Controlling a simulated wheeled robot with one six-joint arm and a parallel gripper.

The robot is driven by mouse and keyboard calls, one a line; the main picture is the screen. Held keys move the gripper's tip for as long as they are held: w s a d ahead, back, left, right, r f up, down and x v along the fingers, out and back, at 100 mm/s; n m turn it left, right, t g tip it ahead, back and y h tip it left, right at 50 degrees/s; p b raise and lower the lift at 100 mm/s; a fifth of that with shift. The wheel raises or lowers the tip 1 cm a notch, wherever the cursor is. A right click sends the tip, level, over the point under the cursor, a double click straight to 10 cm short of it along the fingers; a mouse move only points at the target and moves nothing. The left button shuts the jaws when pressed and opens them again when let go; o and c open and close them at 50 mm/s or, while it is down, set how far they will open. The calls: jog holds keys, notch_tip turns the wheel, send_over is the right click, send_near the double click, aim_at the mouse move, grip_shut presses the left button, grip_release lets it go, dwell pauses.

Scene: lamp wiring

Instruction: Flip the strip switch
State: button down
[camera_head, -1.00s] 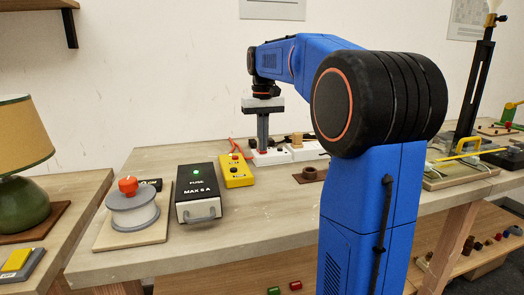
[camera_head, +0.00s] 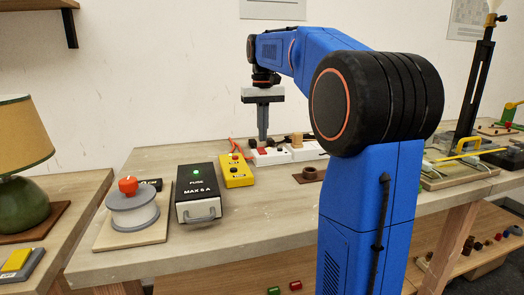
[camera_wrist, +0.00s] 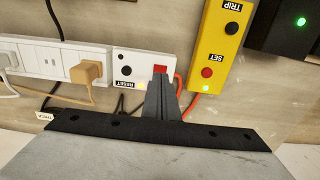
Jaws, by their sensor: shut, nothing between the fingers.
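The white power strip (camera_wrist: 60,58) runs along the back of the bench; it also shows in the head view (camera_head: 302,152). Its end block carries a red switch (camera_wrist: 160,69), a black button (camera_wrist: 126,71) and a RESET label. A small yellowish light glows by the label. Whether the switch is on or off I cannot tell. My gripper (camera_wrist: 161,82) is shut and empty, pointing down, its fingertips just by the red switch and partly over it in the wrist view. In the head view my gripper (camera_head: 263,138) appears slightly above the strip's end.
A tan plug (camera_wrist: 86,72) and white plugs sit in the strip. A yellow TRIP/SET box (camera_head: 236,171), a black fuse box (camera_head: 197,193) with a green light, and a grey reel (camera_head: 133,212) stand left of it. Red wires run beside the switch. Bench front is clear.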

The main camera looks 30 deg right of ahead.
aim_at(263, 152)
jog(key=shift+r, duration=1.7)
jog(key=shift+s, duration=0.1)
